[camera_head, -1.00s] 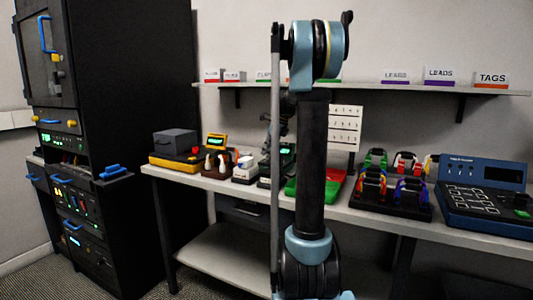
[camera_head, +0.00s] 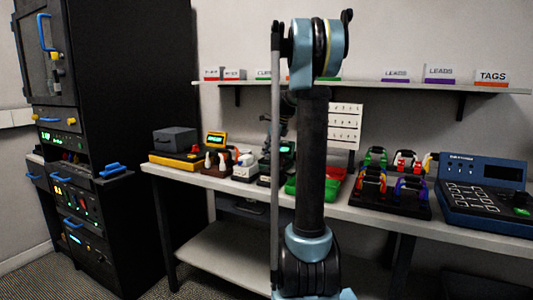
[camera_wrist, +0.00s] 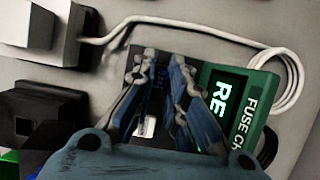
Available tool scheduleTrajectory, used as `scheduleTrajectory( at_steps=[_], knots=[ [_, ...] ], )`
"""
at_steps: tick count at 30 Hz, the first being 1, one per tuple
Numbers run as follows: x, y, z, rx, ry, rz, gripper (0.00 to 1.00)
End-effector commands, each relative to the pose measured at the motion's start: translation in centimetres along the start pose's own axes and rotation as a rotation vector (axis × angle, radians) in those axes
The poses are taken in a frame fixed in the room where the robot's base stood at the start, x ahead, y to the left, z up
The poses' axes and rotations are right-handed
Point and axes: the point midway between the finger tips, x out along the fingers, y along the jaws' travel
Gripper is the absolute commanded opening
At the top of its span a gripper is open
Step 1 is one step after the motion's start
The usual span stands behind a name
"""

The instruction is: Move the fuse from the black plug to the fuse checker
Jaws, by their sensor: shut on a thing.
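The fuse checker (camera_wrist: 246,100) is a green box in the wrist view, with "FUSE CH" on its edge and a lit display reading "RE"; part is covered by my gripper. My gripper (camera_wrist: 164,72) is over the checker's dark left part, its blue fingers close together and shut on the fuse. The fuse itself is hidden between the fingers, so I cannot tell whether it touches the checker. The black plug (camera_wrist: 36,118) lies to the left in the wrist view. In the head view, my arm hides most of this area; a green lit display (camera_head: 287,148) shows beside it.
A white plug (camera_wrist: 72,20) with a looped white cable (camera_wrist: 215,25) lies near the checker in the wrist view. In the head view, a green bin (camera_head: 295,187), a rack of coloured leads (camera_head: 390,195) and a blue console (camera_head: 482,200) stand along the bench (camera_head: 440,226).

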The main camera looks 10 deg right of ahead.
Motion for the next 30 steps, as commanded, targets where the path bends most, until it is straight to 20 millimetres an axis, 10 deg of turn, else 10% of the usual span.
scheduleTrajectory(
  at_steps=[29,30],
  knots=[
    [0.35,0.0,-0.14,0.0,0.0,0.0,0.02],
    [0.35,0.0,-0.14,0.0,0.0,0.0,0.15]
  ],
)
